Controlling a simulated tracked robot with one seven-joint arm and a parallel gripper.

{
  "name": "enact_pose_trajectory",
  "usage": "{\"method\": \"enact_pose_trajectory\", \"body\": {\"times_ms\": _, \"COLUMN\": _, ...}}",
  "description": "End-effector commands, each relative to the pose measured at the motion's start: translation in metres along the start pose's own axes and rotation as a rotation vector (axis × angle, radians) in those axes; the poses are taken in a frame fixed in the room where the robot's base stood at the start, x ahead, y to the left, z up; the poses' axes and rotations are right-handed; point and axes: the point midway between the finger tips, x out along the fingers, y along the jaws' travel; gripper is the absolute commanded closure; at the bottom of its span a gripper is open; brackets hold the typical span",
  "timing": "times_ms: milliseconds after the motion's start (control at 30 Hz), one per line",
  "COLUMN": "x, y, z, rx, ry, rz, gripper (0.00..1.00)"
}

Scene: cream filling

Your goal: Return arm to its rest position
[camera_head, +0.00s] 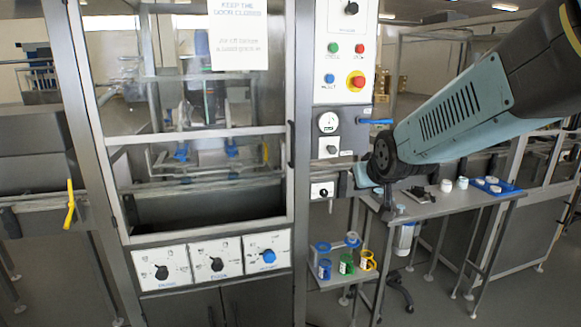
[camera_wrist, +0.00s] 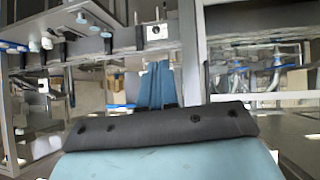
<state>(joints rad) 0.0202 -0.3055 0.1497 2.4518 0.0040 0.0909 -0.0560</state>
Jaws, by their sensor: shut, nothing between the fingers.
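My arm (camera_head: 460,108) comes in from the upper right in the head view. It is raised and stretched out over the side table, and its dark wrist end is just right of the machine's control panel (camera_head: 343,70). The hand is mostly hidden behind the wrist there, so its fingers cannot be made out. In the wrist view my gripper (camera_wrist: 157,68) shows as two blue fingers side by side, shut with nothing between them. They appear apart from the surroundings, which look upside down.
The machine's glazed door (camera_head: 290,150) is closed, with knobs (camera_head: 217,265) below it. The side table (camera_head: 460,205) carries white jars and a blue tray (camera_head: 495,187). A small shelf (camera_head: 330,283) holds coloured cups. A yellow handle (camera_head: 70,205) is at the left.

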Motion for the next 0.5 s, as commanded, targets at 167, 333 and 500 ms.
{"method": "enact_pose_trajectory", "body": {"times_ms": 167, "x": -0.052, "y": 0.014, "z": 0.026, "rx": 0.04, "ry": -0.11, "rz": 0.026, "gripper": 1.0}}
{"method": "enact_pose_trajectory", "body": {"times_ms": 333, "x": -0.102, "y": 0.024, "z": 0.058, "rx": 0.09, "ry": -0.222, "rz": 0.039, "gripper": 1.0}}
{"method": "enact_pose_trajectory", "body": {"times_ms": 500, "x": -0.147, "y": 0.029, "z": 0.09, "rx": 0.135, "ry": -0.322, "rz": 0.041, "gripper": 1.0}}
